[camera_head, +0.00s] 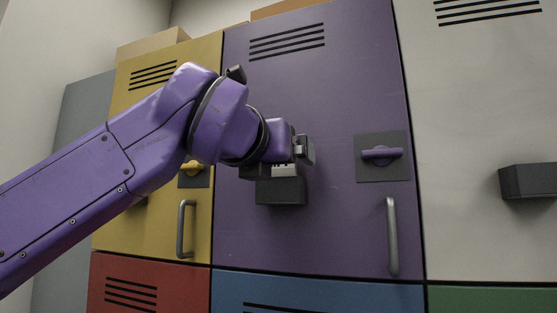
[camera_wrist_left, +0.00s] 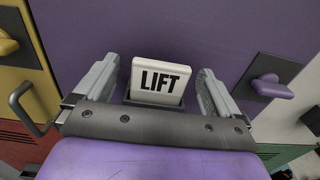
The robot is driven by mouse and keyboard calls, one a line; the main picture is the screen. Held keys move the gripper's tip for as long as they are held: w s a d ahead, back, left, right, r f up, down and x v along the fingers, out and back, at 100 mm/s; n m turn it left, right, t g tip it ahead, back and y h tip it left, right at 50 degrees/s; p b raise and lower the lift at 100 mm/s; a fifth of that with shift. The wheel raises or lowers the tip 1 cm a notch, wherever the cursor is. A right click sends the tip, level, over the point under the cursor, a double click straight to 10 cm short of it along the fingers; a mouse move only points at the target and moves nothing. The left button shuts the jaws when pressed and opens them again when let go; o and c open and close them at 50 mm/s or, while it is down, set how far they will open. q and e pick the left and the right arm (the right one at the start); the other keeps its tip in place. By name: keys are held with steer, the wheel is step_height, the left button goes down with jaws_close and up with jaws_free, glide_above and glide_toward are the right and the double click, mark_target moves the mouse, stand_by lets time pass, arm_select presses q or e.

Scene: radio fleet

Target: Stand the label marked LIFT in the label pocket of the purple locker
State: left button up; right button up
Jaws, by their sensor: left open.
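The white label marked LIFT (camera_wrist_left: 160,82) stands upright in the black label pocket (camera_head: 281,192) on the purple locker door (camera_head: 345,80). In the head view only a small pale part of the label (camera_head: 285,170) shows above the pocket. My left gripper (camera_wrist_left: 158,70) is open around the label, with a gap between each finger and the label's sides. In the head view the left gripper (camera_head: 283,158) is just above the pocket, close to the door. The label's lower part is hidden in the pocket. My right gripper is not in view.
A purple latch (camera_head: 381,153) and a grey bar handle (camera_head: 392,236) are on the purple door, right of the pocket. A yellow locker (camera_head: 150,110) stands left and a white locker (camera_head: 480,90) with a black pocket (camera_head: 528,181) right. Red, blue and green doors lie below.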

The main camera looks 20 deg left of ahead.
arm_select(q)
steer(key=s+b, duration=0.2)
steer(key=s, duration=0.7)
steer(key=shift+s+a+b, duration=0.25)
steer(key=shift+s+b, duration=0.15)
